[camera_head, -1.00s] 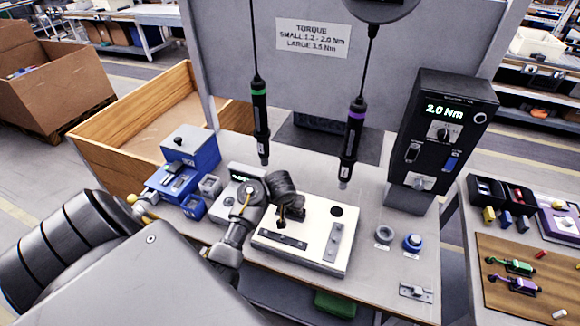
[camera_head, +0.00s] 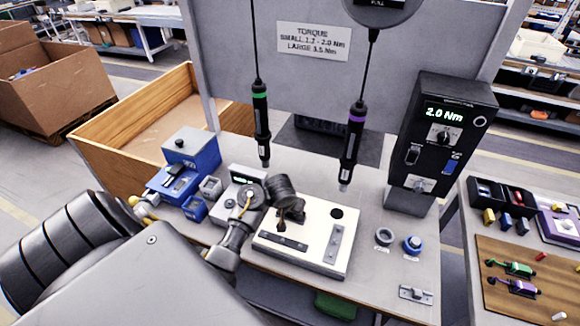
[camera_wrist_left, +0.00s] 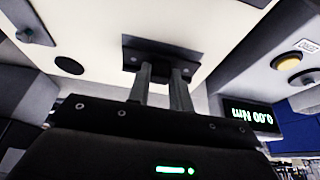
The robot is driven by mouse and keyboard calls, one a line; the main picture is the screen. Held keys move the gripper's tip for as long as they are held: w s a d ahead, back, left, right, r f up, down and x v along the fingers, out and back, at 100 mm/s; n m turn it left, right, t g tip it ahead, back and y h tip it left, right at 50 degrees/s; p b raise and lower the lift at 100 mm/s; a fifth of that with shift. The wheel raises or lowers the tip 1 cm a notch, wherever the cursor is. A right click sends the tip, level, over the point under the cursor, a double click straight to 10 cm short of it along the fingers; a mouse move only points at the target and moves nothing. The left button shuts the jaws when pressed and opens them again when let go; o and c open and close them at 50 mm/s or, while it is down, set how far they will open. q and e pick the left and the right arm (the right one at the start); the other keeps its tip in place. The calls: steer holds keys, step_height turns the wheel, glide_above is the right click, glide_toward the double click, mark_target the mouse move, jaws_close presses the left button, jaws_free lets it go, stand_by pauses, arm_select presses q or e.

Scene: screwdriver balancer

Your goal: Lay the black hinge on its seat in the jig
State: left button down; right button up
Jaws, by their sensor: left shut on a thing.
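The white jig (camera_head: 324,241) lies on the bench, with a round hole at its back right and a grey metal strip at its right. The black hinge (camera_head: 283,242) is a dark flat bar at the jig's left front. It also shows in the left wrist view (camera_wrist_left: 192,64) as a dark plate with small holes. My left gripper (camera_head: 289,217) reaches down from above, shut on the hinge at its middle (camera_wrist_left: 160,68). The hinge looks level, on or just above the jig; any small gap cannot be told. My right gripper is not in view.
Two hanging screwdrivers, green-banded (camera_head: 261,125) and purple-banded (camera_head: 353,130), hang behind the jig. A torque box (camera_head: 440,140) stands at the back right. Blue fixtures (camera_head: 190,152) stand left. Front right holds a grey ring (camera_head: 384,237), a blue knob (camera_head: 412,244) and a metal plate (camera_head: 416,294).

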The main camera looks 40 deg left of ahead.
arm_select(q)
steer(key=shift+f+b, duration=0.3)
steer(key=shift+f, duration=0.3)
stand_by(0.9)
stand_by(0.6)
steer(key=c, duration=1.2)
jaws_free()
steer(key=shift+r+p, duration=0.1)
steer(key=shift+p, duration=0.2)
